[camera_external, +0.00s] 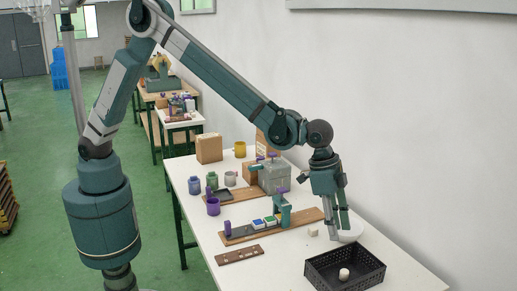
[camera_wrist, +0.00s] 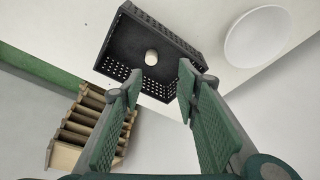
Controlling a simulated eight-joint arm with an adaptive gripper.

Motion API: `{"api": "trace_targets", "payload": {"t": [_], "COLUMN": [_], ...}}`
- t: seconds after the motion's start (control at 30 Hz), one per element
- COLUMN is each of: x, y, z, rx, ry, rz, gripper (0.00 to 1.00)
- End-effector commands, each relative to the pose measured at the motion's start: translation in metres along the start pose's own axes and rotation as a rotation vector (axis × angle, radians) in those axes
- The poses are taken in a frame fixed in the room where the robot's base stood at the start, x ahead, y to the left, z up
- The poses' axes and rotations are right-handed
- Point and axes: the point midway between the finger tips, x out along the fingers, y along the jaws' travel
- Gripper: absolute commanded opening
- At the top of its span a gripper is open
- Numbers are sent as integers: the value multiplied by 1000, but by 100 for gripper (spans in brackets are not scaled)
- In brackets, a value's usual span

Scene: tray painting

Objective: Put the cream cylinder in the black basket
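The cream cylinder (camera_external: 344,274) stands inside the black basket (camera_external: 372,280), on its floor. In the wrist view the cylinder (camera_wrist: 151,57) also shows inside the basket (camera_wrist: 123,46), apart from the basket walls. My gripper (camera_external: 340,233) hangs above the table behind the basket in the external view, with its fingers pointing down. In the wrist view the fingers of my gripper (camera_wrist: 160,80) are spread apart with nothing between them, and the cylinder shows beyond the fingertips.
A round white plate (camera_external: 352,231) lies behind the basket, near the wall. A brown strip (camera_external: 239,255) and a long wooden board with blocks (camera_external: 258,229) lie to the left. Bare table lies between strip and basket.

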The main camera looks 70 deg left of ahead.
Motion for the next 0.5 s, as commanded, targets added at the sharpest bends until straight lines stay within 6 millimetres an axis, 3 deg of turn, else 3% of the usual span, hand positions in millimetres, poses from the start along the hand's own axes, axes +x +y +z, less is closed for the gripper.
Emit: {"api": "trace_targets", "payload": {"t": [0.5], "x": [-120], "y": [-101], "z": [75], "rx": [-149], "ry": [52], "rz": [-55], "gripper": [32]}}
